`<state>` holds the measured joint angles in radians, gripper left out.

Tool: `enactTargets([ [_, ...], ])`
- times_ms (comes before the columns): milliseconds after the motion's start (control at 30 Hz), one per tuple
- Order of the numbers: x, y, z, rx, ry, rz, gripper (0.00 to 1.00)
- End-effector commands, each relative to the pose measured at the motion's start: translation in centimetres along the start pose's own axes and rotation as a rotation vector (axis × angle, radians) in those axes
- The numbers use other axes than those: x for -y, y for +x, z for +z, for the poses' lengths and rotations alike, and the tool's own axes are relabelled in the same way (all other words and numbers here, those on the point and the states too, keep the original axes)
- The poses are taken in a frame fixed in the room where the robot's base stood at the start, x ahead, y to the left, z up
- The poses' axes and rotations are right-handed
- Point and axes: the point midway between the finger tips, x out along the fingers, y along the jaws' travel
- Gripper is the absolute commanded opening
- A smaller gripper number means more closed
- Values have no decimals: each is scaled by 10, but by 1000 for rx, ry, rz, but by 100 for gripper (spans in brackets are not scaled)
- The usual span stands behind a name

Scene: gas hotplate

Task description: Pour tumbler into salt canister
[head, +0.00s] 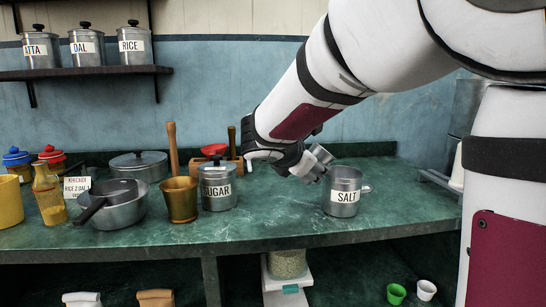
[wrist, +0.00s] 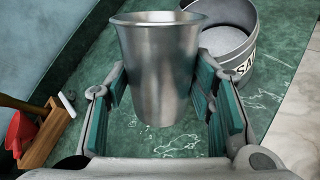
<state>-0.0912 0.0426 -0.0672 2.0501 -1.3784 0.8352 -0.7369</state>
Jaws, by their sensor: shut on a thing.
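A steel tumbler (wrist: 158,70) is held between the finger pads of my gripper (wrist: 163,98), and it fills the middle of the wrist view. In the head view my gripper (head: 312,168) is just left of and above the salt canister, with the tumbler (head: 321,154) partly hidden behind it and tilted. The salt canister (head: 343,192) is a grey metal can labelled SALT, standing upright on the counter. It also shows in the wrist view (wrist: 224,66), open at the top, with a pale inside. The tumbler's contents cannot be seen.
The sugar canister (head: 218,188) stands lidded left of my gripper. A brass mortar (head: 179,200), pans (head: 125,210) and jars stand further left on the green counter (head: 275,225). A wooden rack with a red funnel (wrist: 22,130) is at left. The counter right of the salt canister is clear.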

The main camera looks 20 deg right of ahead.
Motion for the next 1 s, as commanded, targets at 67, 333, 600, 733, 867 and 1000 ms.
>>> enactTargets([
  [67, -1, -2, 7, -39, 40, -2, 19],
  [333, -1, -2, 16, -163, 164, -3, 19],
  [600, -1, -2, 22, -265, 264, -3, 19],
  [733, -1, -2, 25, -307, 304, -5, 19],
  [867, -1, -2, 28, -347, 346, -4, 19],
  [1000, -1, -2, 30, -385, 381, -5, 19],
])
